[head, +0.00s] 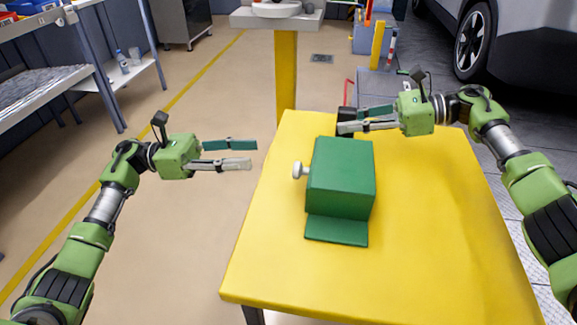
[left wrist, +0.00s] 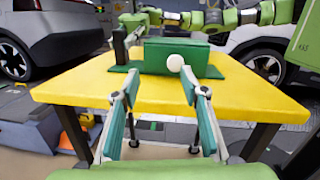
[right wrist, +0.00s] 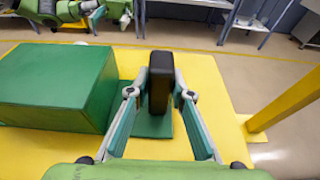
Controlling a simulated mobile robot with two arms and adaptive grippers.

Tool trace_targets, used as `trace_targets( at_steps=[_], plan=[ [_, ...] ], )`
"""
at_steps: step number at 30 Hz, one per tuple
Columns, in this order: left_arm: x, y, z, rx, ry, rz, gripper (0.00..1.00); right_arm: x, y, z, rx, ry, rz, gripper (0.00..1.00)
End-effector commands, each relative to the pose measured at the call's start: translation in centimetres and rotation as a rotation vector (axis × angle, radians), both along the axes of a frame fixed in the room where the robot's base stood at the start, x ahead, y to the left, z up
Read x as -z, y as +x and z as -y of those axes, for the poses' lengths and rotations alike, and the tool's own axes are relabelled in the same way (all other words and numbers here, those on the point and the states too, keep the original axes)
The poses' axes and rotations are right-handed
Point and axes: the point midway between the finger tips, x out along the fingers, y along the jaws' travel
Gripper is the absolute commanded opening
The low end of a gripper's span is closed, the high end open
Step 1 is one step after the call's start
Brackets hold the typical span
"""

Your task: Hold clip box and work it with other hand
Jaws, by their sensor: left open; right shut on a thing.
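The green clip box (head: 340,175) stands on the yellow table (head: 440,210), with flat green flanges at its base. A white round knob (head: 299,170) sticks out of its left side; it also faces my left gripper in the left wrist view (left wrist: 175,63). A black upright handle (right wrist: 160,82) rises from the flange at the box's far end. My right gripper (head: 349,120) is shut on this black handle, a finger on each side. My left gripper (head: 253,154) is open and empty, left of the table edge and apart from the knob.
A yellow column (head: 286,75) with a grey top stands behind the table. A shelf rack (head: 60,75) is at the left and a grey car (head: 500,40) at the back right. The table's right and front parts are clear.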

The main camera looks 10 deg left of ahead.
Motion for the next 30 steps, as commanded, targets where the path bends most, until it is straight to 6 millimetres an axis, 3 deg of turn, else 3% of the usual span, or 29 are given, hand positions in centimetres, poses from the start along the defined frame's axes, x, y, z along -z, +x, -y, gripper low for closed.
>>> trace_targets(
  at_steps=[6,11,24,30],
  plan=[
    [0.3,-1.7,-1.4,0.090,0.091,0.086,0.40,0.1,0.0,0.0,0.001,-0.001,0.000,0.03],
    [0.4,-2.0,-0.6,0.108,0.105,0.097,0.40,0.1,0.0,0.0,0.001,-0.001,0.000,0.03],
    [0.4,-2.0,7.6,0.107,0.101,0.095,0.40,0.1,0.0,0.0,0.000,-0.001,0.000,0.03],
    [0.4,-2.0,9.8,0.105,0.102,0.094,0.40,0.1,0.0,0.0,0.000,-0.001,0.000,0.03]
  ],
)
